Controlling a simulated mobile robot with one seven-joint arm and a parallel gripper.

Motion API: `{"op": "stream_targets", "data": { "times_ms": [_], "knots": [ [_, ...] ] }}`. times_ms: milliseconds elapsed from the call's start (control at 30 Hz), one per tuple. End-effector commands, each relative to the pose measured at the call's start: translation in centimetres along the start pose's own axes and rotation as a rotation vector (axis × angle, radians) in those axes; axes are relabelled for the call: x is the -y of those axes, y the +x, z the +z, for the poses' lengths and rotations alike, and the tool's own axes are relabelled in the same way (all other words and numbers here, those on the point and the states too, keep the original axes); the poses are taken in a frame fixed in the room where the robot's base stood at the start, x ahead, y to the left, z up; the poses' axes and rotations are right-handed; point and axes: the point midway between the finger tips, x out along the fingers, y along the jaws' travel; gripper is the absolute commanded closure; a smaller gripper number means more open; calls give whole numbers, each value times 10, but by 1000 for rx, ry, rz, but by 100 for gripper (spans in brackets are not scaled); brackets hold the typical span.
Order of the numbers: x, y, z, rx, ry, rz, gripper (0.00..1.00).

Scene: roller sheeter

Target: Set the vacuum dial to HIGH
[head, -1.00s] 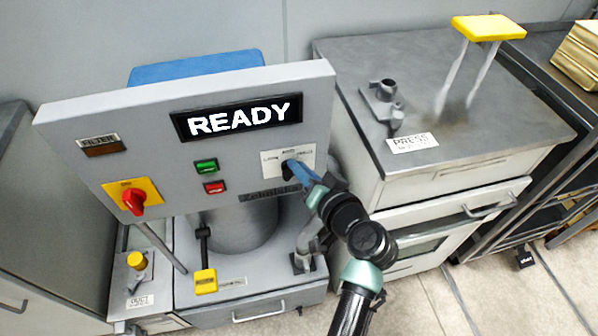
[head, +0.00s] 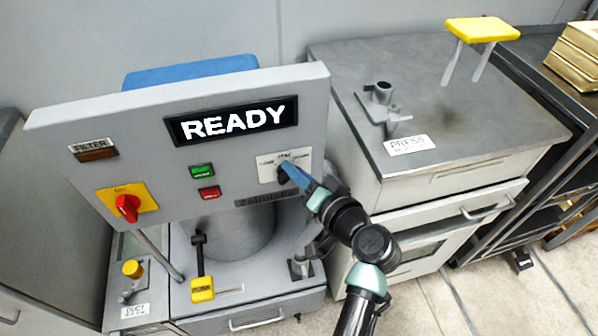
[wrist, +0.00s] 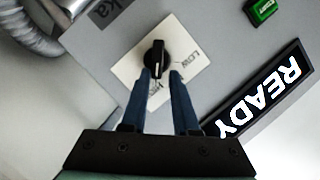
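The vacuum dial (head: 283,175) is a black knob on a white label plate (head: 266,166) at the panel's right side. In the wrist view the dial (wrist: 157,58) has a white pointer line aimed toward the bottom of the picture, near lettering partly hidden by the fingers. LOW reads to its right on the plate (wrist: 192,42). My gripper (wrist: 161,76), with blue fingers, is open at the dial; its fingertips lie either side of the pointer end, the left one closer. Contact cannot be told. In the head view my gripper (head: 290,172) partly covers the dial.
The READY display (head: 232,122) is left of and above the dial. Green (head: 202,171) and red (head: 209,193) buttons and a red rotary switch (head: 128,208) sit further left. The PRESS cabinet (head: 450,110) with a yellow-topped handle (head: 483,30) stands to the right.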

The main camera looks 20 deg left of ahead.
Motion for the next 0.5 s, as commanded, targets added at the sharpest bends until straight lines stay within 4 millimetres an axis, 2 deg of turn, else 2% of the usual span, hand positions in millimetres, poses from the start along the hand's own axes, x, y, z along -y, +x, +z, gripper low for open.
{"op": "stream_targets", "data": {
  "times_ms": [333, 500],
  "knots": [
    [-2, 0, 1, 0, -1, 6, 54],
    [-3, -16, 0, -2, 0, 7, 54]
  ]
}}
